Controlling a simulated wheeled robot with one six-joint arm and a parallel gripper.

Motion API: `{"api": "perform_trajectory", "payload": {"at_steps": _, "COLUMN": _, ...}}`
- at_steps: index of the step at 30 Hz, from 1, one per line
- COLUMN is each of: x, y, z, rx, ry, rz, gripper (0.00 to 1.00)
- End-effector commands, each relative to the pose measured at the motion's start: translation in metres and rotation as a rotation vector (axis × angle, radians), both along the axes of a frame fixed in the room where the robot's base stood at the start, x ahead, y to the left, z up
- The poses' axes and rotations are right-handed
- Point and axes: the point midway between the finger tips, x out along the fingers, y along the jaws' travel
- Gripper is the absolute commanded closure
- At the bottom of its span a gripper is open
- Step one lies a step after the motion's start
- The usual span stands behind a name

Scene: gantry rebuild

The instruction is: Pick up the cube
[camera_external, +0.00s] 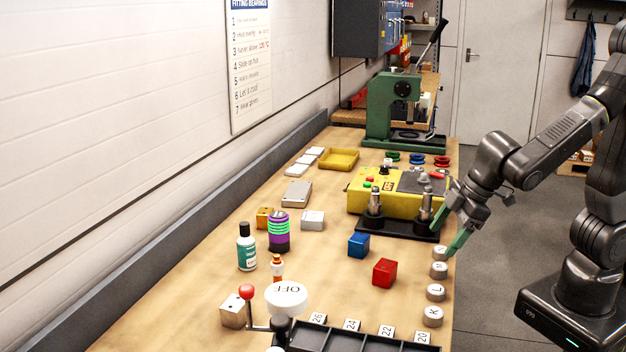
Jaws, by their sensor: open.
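More than one cube stands on the workbench. A red cube (384,273) sits near the bench's right side, and a blue cube (358,246) sits just behind and to its left. An orange cube (265,218) stands farther left, partly beside a purple-and-green cylinder. A beige cube (232,312) stands at the front left by a red-knobbed lever. My gripper (449,230) has green fingers and is open and empty. It is at the bench's right edge, to the right of and beyond the red cube, apart from the cubes.
A yellow machine (382,198) with two dark posts stands left of my gripper. Round lettered knobs (435,292) line the right edge. A black compartment tray (345,338) is in front; a teal bottle (247,247) stands left. Bare bench surrounds the red and blue cubes.

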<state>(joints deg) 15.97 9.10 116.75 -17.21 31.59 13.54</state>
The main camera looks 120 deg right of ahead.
Motion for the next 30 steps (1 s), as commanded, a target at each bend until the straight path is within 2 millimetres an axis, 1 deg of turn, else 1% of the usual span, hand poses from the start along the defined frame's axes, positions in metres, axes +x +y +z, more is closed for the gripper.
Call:
{"api": "perform_trajectory", "payload": {"at_steps": 1, "x": 0.025, "y": -0.023, "z": 0.004, "rx": -0.019, "ry": -0.046, "rz": -0.033, "gripper": 0.29}}
{"api": "perform_trajectory", "payload": {"at_steps": 2, "x": 0.04, "y": -0.036, "z": 0.007, "rx": -0.031, "ry": -0.078, "rz": -0.049, "gripper": 0.29}}
{"api": "perform_trajectory", "payload": {"at_steps": 3, "x": 0.058, "y": -0.054, "z": 0.011, "rx": -0.047, "ry": -0.12, "rz": -0.071, "gripper": 0.29}}
{"api": "perform_trajectory", "payload": {"at_steps": 5, "x": 0.084, "y": -0.083, "z": 0.017, "rx": -0.07, "ry": -0.183, "rz": -0.099, "gripper": 0.29}}
{"api": "perform_trajectory", "payload": {"at_steps": 6, "x": 0.101, "y": -0.102, "z": 0.02, "rx": -0.084, "ry": -0.225, "rz": -0.116, "gripper": 0.29}}
{"api": "perform_trajectory", "payload": {"at_steps": 8, "x": 0.124, "y": -0.132, "z": 0.024, "rx": -0.105, "ry": -0.286, "rz": -0.139, "gripper": 0.29}}
{"api": "perform_trajectory", "payload": {"at_steps": 9, "x": 0.138, "y": -0.152, "z": 0.027, "rx": -0.118, "ry": -0.328, "rz": -0.154, "gripper": 0.29}}
{"api": "perform_trajectory", "payload": {"at_steps": 11, "x": 0.157, "y": -0.183, "z": 0.029, "rx": -0.136, "ry": -0.388, "rz": -0.171, "gripper": 0.29}}
{"api": "perform_trajectory", "payload": {"at_steps": 12, "x": 0.168, "y": -0.203, "z": 0.03, "rx": -0.147, "ry": -0.426, "rz": -0.182, "gripper": 0.29}}
{"api": "perform_trajectory", "payload": {"at_steps": 14, "x": 0.182, "y": -0.234, "z": 0.03, "rx": -0.163, "ry": -0.484, "rz": -0.195, "gripper": 0.29}}
{"api": "perform_trajectory", "payload": {"at_steps": 15, "x": 0.191, "y": -0.255, "z": 0.03, "rx": -0.172, "ry": -0.521, "rz": -0.202, "gripper": 0.29}}
{"api": "perform_trajectory", "payload": {"at_steps": 17, "x": 0.201, "y": -0.284, "z": 0.028, "rx": -0.184, "ry": -0.572, "rz": -0.208, "gripper": 0.29}}
{"api": "perform_trajectory", "payload": {"at_steps": 18, "x": 0.206, "y": -0.302, "z": 0.028, "rx": -0.19, "ry": -0.606, "rz": -0.211, "gripper": 0.29}}
{"api": "perform_trajectory", "payload": {"at_steps": 21, "x": 0.213, "y": -0.338, "z": 0.024, "rx": -0.202, "ry": -0.672, "rz": -0.214, "gripper": 0.29}}
{"api": "perform_trajectory", "payload": {"at_steps": 22, "x": 0.215, "y": -0.346, "z": 0.023, "rx": -0.204, "ry": -0.688, "rz": -0.213, "gripper": 0.29}}
{"api": "perform_trajectory", "payload": {"at_steps": 24, "x": 0.217, "y": -0.362, "z": 0.021, "rx": -0.207, "ry": -0.718, "rz": -0.211, "gripper": 0.29}}
{"api": "perform_trajectory", "payload": {"at_steps": 25, "x": 0.218, "y": -0.366, "z": 0.021, "rx": -0.209, "ry": -0.726, "rz": -0.21, "gripper": 0.29}}
{"api": "perform_trajectory", "payload": {"at_steps": 28, "x": 0.219, "y": -0.376, "z": 0.016, "rx": -0.21, "ry": -0.744, "rz": -0.209, "gripper": 0.29}}
{"api": "perform_trajectory", "payload": {"at_steps": 30, "x": 0.219, "y": -0.377, "z": 0.007, "rx": -0.209, "ry": -0.748, "rz": -0.207, "gripper": 0.29}}
